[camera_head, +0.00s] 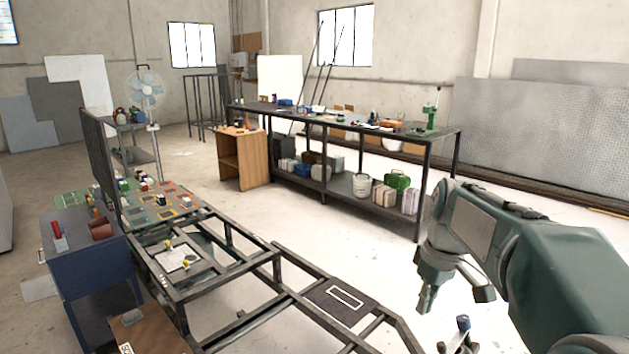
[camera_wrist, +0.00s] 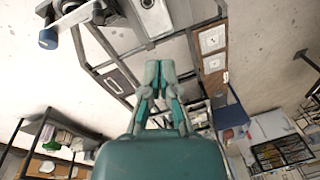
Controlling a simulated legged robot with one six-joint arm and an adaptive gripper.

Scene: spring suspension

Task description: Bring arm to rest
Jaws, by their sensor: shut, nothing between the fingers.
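My gripper (camera_wrist: 160,67) shows in the middle of the wrist view, with its two green-grey fingers brought together at the tips. Nothing is held between them. It is in the air, and the dark metal frame (camera_wrist: 125,52) shows beyond it. In the head view, my arm comes in from the right edge and bends down at its left end. I cannot clearly make out the fingers there.
The low dark metal frame (camera_head: 277,262) runs across the front of the head view. A long workbench (camera_head: 438,146) with tools stands behind it. A blue cabinet (camera_head: 88,262) and a wooden cabinet (camera_head: 254,164) stand left. Floor (camera_head: 330,230) is clear between frame and bench.

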